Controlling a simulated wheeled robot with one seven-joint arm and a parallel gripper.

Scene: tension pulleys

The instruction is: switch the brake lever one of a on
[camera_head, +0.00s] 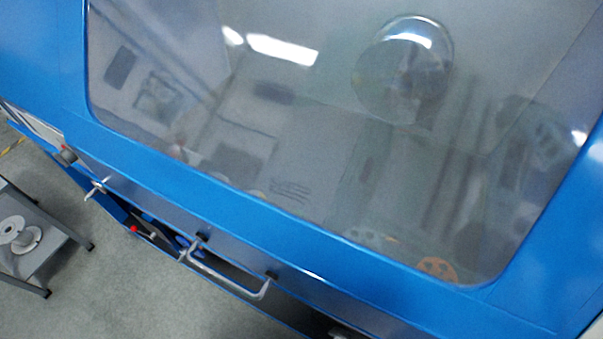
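A blue machine cabinet (190,190) with a large see-through window (300,120) fills most of the view, tilted in the picture. I cannot tell for sure which part is the brake lever. A small metal latch-like piece (96,188) sticks out from the front edge at the left. Below it is a small part with a red tip (134,229), in the dark opening under the edge. A dark knob-like part (66,156) is at the far left of the edge. My gripper is not in view.
A metal bar handle (228,277) juts from the cabinet's front edge. Orange (437,268) and pale wheels show dimly behind the window, among reflections. A grey table (40,255) with a round disc-shaped part (18,235) stands at the left. Grey floor (120,290) is clear at the lower left.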

